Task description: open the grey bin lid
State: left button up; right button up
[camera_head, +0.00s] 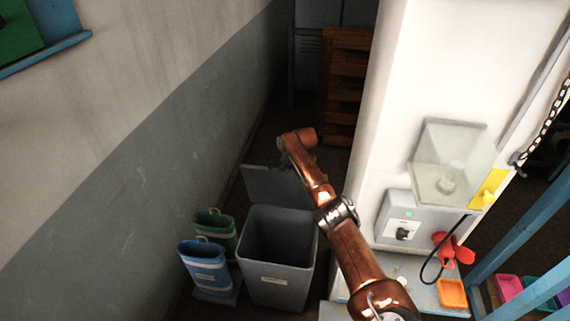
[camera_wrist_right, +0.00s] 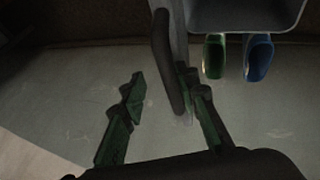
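The grey bin (camera_head: 277,287) stands on the floor in the head view, with a pale label on its front and a dark, open mouth. Its grey lid (camera_head: 265,186) is swung up and stands raised at the back of the mouth. My right arm reaches over from the lower right, and my right gripper (camera_head: 309,163) is at the lid's upper right, mostly hidden by the arm. In the wrist view my right gripper (camera_wrist_right: 163,82) has its fingers apart. The lid (camera_wrist_right: 168,62) shows edge-on between them, close to the right-hand finger; contact is unclear. My left gripper is out of view.
A blue boot-like container (camera_head: 205,270) and a green one (camera_head: 216,232) stand left of the bin, near the wall (camera_head: 130,190). A white column (camera_head: 410,90) with a grey switch box (camera_head: 404,222) rises on the right. Wooden slats (camera_head: 343,85) stand behind.

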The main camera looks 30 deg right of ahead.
jog(key=shift+r, duration=0.1)
jog(key=v, duration=1.1)
jog(key=shift+s+r, duration=0.25)
jog(key=shift+r, duration=0.1)
jog(key=shift+a, duration=0.2)
